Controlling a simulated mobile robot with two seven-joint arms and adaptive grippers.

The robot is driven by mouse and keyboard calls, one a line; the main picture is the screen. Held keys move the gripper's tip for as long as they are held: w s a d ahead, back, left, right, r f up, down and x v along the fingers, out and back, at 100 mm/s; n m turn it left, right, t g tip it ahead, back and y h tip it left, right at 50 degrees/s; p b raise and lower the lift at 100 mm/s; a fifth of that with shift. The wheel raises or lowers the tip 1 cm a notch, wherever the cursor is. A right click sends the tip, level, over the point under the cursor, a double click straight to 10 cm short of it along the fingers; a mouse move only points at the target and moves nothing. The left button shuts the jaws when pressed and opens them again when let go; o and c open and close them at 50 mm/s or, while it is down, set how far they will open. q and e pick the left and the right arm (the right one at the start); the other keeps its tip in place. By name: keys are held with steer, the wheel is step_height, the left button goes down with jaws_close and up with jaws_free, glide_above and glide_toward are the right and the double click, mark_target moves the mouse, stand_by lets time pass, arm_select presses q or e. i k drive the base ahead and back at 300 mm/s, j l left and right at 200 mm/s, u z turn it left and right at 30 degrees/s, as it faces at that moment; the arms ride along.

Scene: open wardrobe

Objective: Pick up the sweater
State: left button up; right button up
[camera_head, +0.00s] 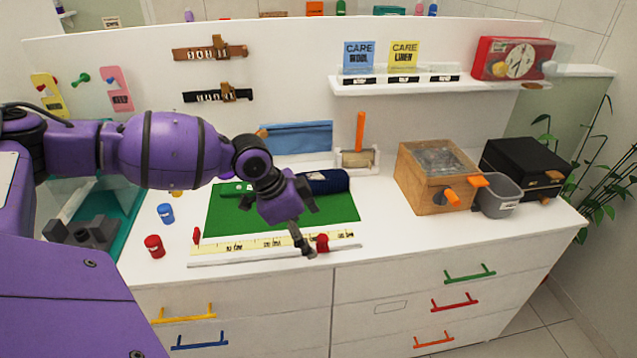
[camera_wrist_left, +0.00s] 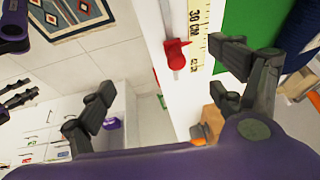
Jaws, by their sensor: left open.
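A dark navy rolled or folded cloth (camera_head: 328,182), which looks like the sweater, lies at the right back of the green mat (camera_head: 235,215). It also shows at the right edge of the left wrist view (camera_wrist_left: 304,86). My left gripper (camera_head: 309,229) is open and empty, in front of the cloth and apart from it, over the mat's front right part and the yellow ruler. In the left wrist view the open fingers (camera_wrist_left: 160,82) have nothing between them that they hold. Dark finger-like parts (camera_wrist_left: 18,100), perhaps of my right gripper, show at the left edge.
The ruler (camera_head: 270,244) with its red slider (camera_head: 322,243) runs along the front edge. Red (camera_head: 154,246) and blue (camera_head: 166,213) spools stand left. A blue cloth (camera_head: 297,138), a roller (camera_head: 358,157) and a wooden box (camera_head: 437,177) stand behind and right.

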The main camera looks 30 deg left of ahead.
mark_target(321, 182)
steer(key=i+j, duration=0.7)
steer(key=i, duration=0.15)
